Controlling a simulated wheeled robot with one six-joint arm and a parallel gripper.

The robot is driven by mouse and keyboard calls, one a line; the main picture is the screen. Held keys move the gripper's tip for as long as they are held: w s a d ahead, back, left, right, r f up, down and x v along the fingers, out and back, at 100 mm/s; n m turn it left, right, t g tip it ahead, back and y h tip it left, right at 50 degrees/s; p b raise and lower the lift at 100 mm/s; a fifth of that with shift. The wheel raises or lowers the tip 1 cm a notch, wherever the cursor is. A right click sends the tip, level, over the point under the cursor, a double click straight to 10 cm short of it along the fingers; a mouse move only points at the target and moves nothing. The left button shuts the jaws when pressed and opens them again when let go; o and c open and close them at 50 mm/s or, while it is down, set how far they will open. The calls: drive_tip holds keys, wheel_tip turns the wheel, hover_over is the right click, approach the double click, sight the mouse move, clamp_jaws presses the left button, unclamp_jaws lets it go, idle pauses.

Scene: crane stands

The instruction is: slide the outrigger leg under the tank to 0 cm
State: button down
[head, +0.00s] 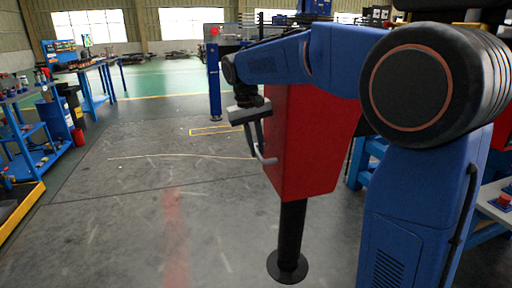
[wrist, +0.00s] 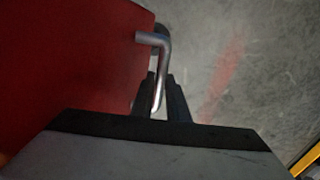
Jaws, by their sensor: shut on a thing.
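The tank is a red box (head: 305,140) in the middle of the head view; its red side (wrist: 75,65) fills the left of the wrist view. The outrigger leg (head: 292,228) is a black post going straight down from the tank's underside, with a round black foot (head: 287,267) at its lower end. I cannot tell if the foot touches the floor. A grey bent metal handle (wrist: 152,40) sticks out of the tank's side and also shows in the head view (head: 266,159). My gripper (wrist: 161,80) is shut on the handle's free arm, beside the tank.
A blue post (head: 214,85) stands behind the tank. Blue benches (head: 370,165) stand to the right, partly behind my arm. A blue shelf cart (head: 30,150) and a yellow-edged platform (head: 20,208) are at the left. The grey floor (head: 140,190) left of the tank is clear.

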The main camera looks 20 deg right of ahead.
drive_tip(key=d, duration=4)
drive_tip(key=shift+d, duration=0.2)
drive_tip(key=c, duration=1.7)
unclamp_jaws()
drive_tip(key=shift+d, duration=0.15)
drive_tip(key=shift+r, duration=0.1)
drive_tip(key=a+r, duration=0.1)
drive_tip(key=r, duration=0.4)
drive_tip(key=a+r, duration=0.1)
drive_tip(key=r, duration=0.5)
drive_tip(key=a+r, duration=0.1)
drive_tip(key=r, duration=0.5)
drive_tip(key=shift+a, duration=0.15)
